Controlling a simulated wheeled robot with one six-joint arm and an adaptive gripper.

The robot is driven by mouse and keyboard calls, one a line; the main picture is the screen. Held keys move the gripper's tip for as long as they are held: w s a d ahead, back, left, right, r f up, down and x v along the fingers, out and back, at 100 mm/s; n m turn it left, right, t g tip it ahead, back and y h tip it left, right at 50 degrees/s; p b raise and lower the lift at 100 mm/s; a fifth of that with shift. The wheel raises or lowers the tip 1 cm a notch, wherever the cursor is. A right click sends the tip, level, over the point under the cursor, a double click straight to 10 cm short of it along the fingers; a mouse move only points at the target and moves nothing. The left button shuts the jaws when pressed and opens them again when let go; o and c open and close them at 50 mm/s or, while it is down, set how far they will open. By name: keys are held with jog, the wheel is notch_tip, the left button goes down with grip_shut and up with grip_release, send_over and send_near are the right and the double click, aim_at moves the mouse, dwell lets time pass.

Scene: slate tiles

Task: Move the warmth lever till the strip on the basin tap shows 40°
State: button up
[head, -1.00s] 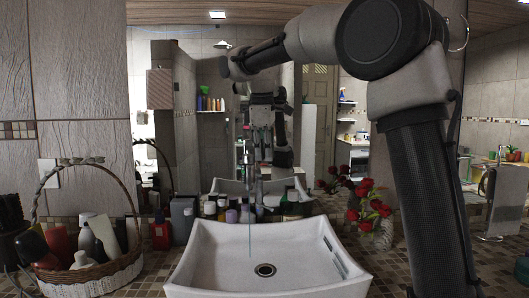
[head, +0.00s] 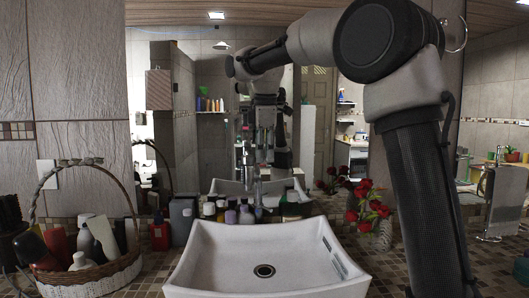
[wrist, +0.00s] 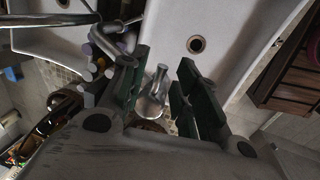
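In the wrist view my gripper (wrist: 162,88) is open, its green-padded fingers standing apart. A shiny metal fitting (wrist: 154,95), which looks like part of the basin tap, shows between the fingers. I cannot tell whether either finger touches it, nor which part is the warmth lever. The white basin (head: 205,262) lies in front of the mirror in the head view, with its dark drain (head: 264,271) in the middle. The temperature strip cannot be read in either view. In the head view my gripper blends with the mirror reflections.
A wicker basket (head: 95,283) of bottles stands left of the basin. Several small bottles (head: 230,214) line its back edge. Red roses (head: 370,208) stand at the right, near my arm. A large mirror (head: 210,150) closes the back.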

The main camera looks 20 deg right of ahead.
notch_tip(320, 180, up, 12)
jog(key=s, duration=0.2)
jog(key=shift+s+a, duration=0.2)
jog(key=shift+a, duration=0.05)
jog(key=shift+f, duration=0.15)
jog(key=s+d+f+m, duration=0.5)
jog(key=s+f, duration=0.3)
jog(key=s, duration=0.2)
jog(key=s+d+f+m+t, duration=0.1)
jog(key=s+d+f+m, duration=0.4)
jog(key=s+f, duration=0.4)
jog(key=s+d+f+m+t, duration=0.1)
jog(key=s+d+f+m, duration=0.4)
jog(key=s+f, duration=0.4)
jog(key=s+m, duration=0.1)
jog(key=s, duration=0.2)
jog(key=shift+d, duration=0.2)
